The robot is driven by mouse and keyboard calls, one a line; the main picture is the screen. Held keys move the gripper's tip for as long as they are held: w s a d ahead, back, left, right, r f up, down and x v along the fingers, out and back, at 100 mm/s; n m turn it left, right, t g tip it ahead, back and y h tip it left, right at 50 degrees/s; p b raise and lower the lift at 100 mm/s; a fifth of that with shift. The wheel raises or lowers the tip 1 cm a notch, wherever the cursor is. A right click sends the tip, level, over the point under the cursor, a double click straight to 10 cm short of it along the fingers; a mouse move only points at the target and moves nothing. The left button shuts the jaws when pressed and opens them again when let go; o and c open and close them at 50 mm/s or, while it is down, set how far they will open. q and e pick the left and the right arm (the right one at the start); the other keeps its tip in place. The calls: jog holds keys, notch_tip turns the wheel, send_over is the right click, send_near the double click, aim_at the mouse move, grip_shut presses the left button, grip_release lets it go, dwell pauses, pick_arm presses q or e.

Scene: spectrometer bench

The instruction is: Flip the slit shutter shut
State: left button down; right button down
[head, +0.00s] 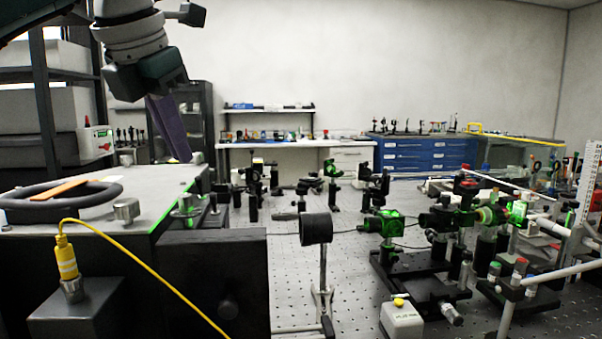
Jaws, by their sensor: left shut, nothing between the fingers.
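My left gripper (178,150) hangs down from the upper left, with its purple-grey fingers together and empty. It appears above the back right part of a grey-topped instrument housing (140,190). A black round piece (316,228) stands on a thin metal post to the right of the dark block (212,280) at the housing's front. I cannot tell which part is the slit shutter, or whether it is open or shut. The gripper appears apart from the black round piece. My right gripper is not in view.
A black ring (20,203) with an orange strip lies on the housing. A yellow cable (150,268) runs from a plug across its front. Optics mounts (445,225) crowd the right of the perforated table (345,265). Blue drawers (415,155) stand behind.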

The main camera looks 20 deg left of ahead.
aim_at(214, 203)
pick_arm(q)
jog(key=p+x, duration=0.1)
jog(key=x, duration=0.8)
jog(key=shift+w+f, duration=0.1)
jog(key=shift+f, duration=0.15)
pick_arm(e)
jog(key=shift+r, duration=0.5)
